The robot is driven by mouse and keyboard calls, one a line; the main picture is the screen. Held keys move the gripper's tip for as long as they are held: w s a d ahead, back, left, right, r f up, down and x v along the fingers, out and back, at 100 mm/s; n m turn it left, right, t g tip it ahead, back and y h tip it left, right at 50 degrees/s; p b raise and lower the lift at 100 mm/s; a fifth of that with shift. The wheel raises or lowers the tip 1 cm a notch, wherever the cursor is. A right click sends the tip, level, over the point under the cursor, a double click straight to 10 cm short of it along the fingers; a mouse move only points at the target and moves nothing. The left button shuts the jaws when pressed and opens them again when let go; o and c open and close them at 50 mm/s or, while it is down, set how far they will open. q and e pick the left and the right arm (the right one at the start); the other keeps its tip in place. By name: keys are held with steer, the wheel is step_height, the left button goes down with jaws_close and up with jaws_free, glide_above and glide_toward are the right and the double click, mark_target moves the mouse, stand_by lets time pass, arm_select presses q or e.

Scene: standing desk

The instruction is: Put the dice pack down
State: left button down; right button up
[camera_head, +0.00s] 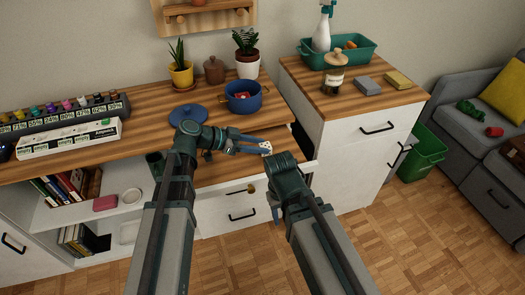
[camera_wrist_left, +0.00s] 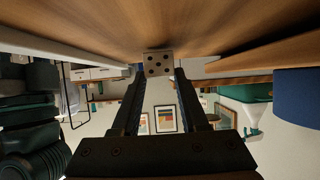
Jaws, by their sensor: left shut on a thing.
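The dice pack (camera_head: 266,148) is a small white block with dark dots, over the front part of the wooden desktop (camera_head: 225,170). My left gripper (camera_head: 262,148) is shut on it; the left wrist view shows the pack (camera_wrist_left: 158,64) between the two fingertips (camera_wrist_left: 157,76). The wood fills the top of that view, close to the pack, but I cannot tell whether they touch. My right gripper (camera_head: 275,208) hangs low in front of the drawers; its fingers are mostly hidden behind its own wrist.
A blue pot (camera_head: 243,103) with something red inside stands behind the left gripper. Its blue lid (camera_head: 187,115) lies to the left. Plants, a brown jar (camera_head: 214,70) and a bottle rack (camera_head: 70,118) stand farther back and left. A taller cabinet (camera_head: 350,145) borders the right.

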arm_select(q)
steer(key=shift+f, duration=0.3)
steer(key=shift+r, duration=0.1)
arm_select(e)
steer(key=shift+d+f, duration=0.1)
steer(key=shift+f, duration=0.05)
steer(key=shift+f, duration=0.1)
arm_select(q)
steer(key=shift+f, duration=0.2)
steer(key=shift+c, duration=2.2)
jaws_free()
steer(key=shift+r, duration=0.15)
